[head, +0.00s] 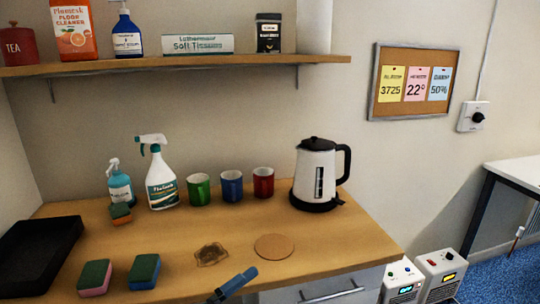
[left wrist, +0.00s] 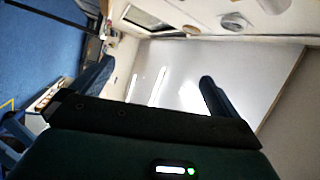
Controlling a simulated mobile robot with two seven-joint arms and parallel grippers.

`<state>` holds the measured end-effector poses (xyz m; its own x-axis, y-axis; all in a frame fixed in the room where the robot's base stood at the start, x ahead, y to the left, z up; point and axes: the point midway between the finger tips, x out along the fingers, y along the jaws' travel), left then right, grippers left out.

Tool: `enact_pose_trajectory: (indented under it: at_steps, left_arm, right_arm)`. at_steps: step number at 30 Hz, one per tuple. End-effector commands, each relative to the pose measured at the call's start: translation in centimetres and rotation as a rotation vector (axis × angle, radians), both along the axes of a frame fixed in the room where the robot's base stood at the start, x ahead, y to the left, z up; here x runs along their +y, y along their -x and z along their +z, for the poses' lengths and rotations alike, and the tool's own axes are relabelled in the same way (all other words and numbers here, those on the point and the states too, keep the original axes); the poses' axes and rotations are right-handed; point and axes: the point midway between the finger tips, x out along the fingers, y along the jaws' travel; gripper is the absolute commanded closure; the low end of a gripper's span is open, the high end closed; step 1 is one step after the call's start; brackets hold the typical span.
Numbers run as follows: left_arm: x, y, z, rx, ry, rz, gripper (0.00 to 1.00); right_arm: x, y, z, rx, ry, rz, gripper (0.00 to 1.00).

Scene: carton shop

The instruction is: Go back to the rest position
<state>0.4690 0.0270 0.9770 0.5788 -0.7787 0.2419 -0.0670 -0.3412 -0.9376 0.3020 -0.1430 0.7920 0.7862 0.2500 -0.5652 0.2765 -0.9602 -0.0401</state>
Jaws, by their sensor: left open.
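My left gripper (left wrist: 156,72) is open in the left wrist view, with its two dark blue fingers spread wide and nothing between them. Beyond the fingers is a pale, flat surface with bright handle-like bars. In the head view, a blue finger that looks like part of my left gripper (head: 236,283) shows at the bottom edge, by the counter's front edge; the rest of it is cut off. My right gripper is in neither view.
The wooden counter (head: 330,252) holds a kettle (head: 316,172), three mugs (head: 232,186), a spray bottle (head: 161,180), a soap bottle (head: 120,187), sponges (head: 143,271), a black tray (head: 40,247), a brown stain (head: 211,254) and a cork coaster (head: 274,246). A drawer handle (head: 333,293) sticks out below.

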Motion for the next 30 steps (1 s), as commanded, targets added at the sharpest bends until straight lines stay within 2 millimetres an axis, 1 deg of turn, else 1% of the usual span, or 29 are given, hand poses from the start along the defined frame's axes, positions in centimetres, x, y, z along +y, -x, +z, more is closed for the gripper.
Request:
enact_pose_trajectory:
  at_steps: [1, 2, 3, 5, 6, 8, 9, 11, 12, 13, 15, 18, 19, 21, 30]
  left_arm:
    - [1.2, 0.8, -1.6, 0.151, 0.099, 0.083, 0.0]
    - [2.0, 1.2, -2.5, 0.239, 0.154, 0.133, 0.0]
    - [3.2, 1.8, -3.9, 0.357, 0.224, 0.2, 0.0]
    - [5.0, 3.1, -6.4, 0.538, 0.326, 0.298, 0.0]
    - [6.1, 4.3, -8.1, 0.658, 0.389, 0.361, 0.0]
    - [7.7, 6.3, -10.7, 0.831, 0.474, 0.451, 0.0]
    - [8.6, 7.8, -12.2, 0.938, 0.526, 0.506, 0.0]
    - [9.7, 10.1, -14.3, 1.078, 0.589, 0.578, 0.0]
    - [10.3, 11.6, -15.4, 1.161, 0.625, 0.618, 0.0]
    - [10.6, 12.7, -16.2, 1.213, 0.647, 0.646, 0.0]
    - [11.2, 14.6, -17.4, 1.312, 0.689, 0.692, 0.0]
    - [11.6, 16.2, -18.3, 1.389, 0.719, 0.729, 0.0]
    - [11.6, 16.4, -18.4, 1.401, 0.724, 0.734, 0.0]
    - [11.7, 16.7, -18.5, 1.413, 0.729, 0.74, 0.0]
    - [11.6, 16.6, -18.5, 1.41, 0.725, 0.739, 0.0]
  right_arm:
    - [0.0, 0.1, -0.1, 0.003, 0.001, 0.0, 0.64]
    - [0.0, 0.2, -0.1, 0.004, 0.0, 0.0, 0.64]
    - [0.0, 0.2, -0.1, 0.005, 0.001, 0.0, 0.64]
    - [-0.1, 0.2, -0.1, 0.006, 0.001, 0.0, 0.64]
    - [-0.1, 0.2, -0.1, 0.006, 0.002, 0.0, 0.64]
    - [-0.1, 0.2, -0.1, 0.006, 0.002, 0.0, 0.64]
    - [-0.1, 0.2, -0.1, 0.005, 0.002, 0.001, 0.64]
    - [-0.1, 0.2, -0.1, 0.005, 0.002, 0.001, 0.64]
    - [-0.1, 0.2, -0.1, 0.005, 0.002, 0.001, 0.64]
    - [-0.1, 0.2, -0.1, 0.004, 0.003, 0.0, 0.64]
    - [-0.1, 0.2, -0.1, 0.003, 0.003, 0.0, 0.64]
    - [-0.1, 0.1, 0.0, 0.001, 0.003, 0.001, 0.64]
    - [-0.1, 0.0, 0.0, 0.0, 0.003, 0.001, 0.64]
    - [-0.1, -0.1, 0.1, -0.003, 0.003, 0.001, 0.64]
    - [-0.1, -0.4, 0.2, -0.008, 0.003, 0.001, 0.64]
